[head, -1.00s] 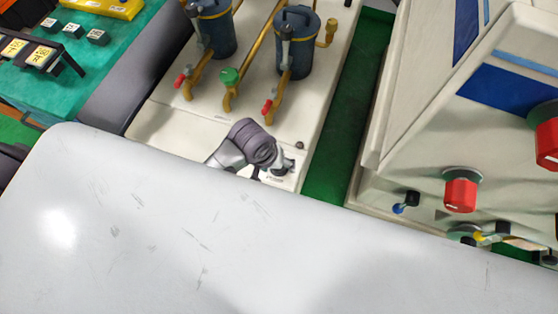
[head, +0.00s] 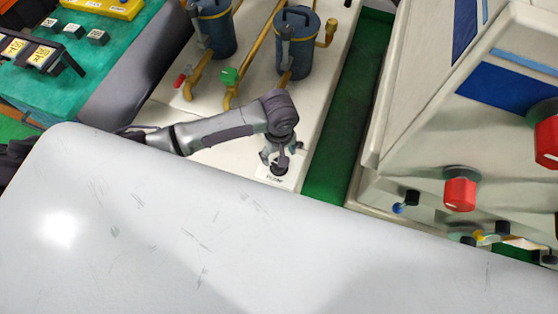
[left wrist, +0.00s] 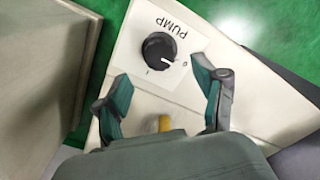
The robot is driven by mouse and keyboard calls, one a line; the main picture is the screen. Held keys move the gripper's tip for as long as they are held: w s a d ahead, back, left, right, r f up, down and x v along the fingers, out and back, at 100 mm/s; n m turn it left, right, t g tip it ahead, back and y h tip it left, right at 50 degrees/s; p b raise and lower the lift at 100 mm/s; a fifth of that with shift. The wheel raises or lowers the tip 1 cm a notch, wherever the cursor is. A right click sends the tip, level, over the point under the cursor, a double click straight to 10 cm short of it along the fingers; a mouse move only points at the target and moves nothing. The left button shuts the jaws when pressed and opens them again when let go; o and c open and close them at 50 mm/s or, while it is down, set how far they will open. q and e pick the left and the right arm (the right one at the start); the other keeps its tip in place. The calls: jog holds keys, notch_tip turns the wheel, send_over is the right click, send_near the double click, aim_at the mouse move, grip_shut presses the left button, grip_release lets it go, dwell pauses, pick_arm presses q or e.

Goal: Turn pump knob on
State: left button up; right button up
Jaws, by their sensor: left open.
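The pump knob (left wrist: 159,48) is a round black dial on a white plate (left wrist: 185,35) lettered PUMP. Its white mark points toward the 0; the I mark is on another side. My left gripper (left wrist: 160,72) is open and empty, one finger to each side of the knob's lower area, and the knob lies just beyond the fingertips. In the head view my left gripper (head: 278,155) hangs directly over the knob (head: 279,169), which it partly hides. I cannot tell whether the fingers touch it. My right gripper is not in view.
Blue cylinders (head: 297,50) with brass pipes and a green valve handle (head: 229,75) stand behind the arm. To the right is a machine (head: 430,120) with red knobs (head: 460,192). A large pale surface (head: 150,240) fills the front.

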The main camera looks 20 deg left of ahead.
pick_arm(q)
notch_tip(320, 180, down, 6)
jog(key=shift+f, duration=0.15)
dwell(0.3)
